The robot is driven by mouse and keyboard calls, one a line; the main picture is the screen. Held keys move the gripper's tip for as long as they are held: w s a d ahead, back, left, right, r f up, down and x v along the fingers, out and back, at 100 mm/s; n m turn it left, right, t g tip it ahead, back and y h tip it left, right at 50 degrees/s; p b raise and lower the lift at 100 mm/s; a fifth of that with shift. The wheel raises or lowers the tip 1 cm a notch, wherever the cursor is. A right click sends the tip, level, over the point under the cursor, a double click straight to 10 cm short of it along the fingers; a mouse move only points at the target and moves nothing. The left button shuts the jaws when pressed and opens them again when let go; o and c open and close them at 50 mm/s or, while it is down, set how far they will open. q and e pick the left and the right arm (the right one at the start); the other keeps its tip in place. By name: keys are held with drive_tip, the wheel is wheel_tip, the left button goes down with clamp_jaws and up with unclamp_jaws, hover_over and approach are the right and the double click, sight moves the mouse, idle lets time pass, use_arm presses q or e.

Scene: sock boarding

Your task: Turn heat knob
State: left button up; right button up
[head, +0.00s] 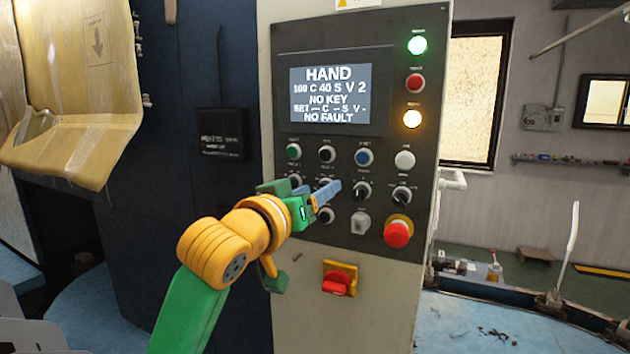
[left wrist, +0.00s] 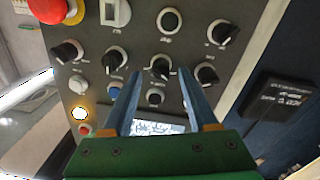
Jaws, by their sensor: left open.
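The control panel (head: 290,240) carries several black knobs and buttons. Its display (head: 330,93) reads HAND, 100 C 40 S V 2, NO KEY, blank SET values and NO FAULT. My left gripper (head: 328,193) is open at the second row of controls. In the left wrist view, which sees the panel upside down, a black knob (left wrist: 160,68) lies between the two blue fingertips. I cannot tell whether they touch it. Other black knobs sit beside it (left wrist: 113,58) (left wrist: 207,74). The labels are too small to read, so I cannot tell which is the heat knob. My right gripper is out of view.
A red emergency stop (head: 398,233) sits at the panel's lower right. Below is a red and yellow switch (head: 337,280). Green (head: 418,44) and amber (head: 412,119) lamps are lit. A dark box (head: 222,135) is on the wall to the left.

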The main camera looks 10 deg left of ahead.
use_arm(q)
drive_tip(key=shift+w+d+f, duration=0.15)
drive_tip(key=shift+w+f, duration=0.15)
drive_tip(key=shift+w, duration=0.4)
drive_tip(key=shift+s+r, duration=0.15)
drive_tip(key=shift+s, duration=0.1)
clamp_jaws()
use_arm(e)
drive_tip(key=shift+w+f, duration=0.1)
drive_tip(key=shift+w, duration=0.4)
use_arm(q)
drive_tip(key=shift+r+m, duration=0.15)
drive_tip(key=shift+m, duration=3.55)
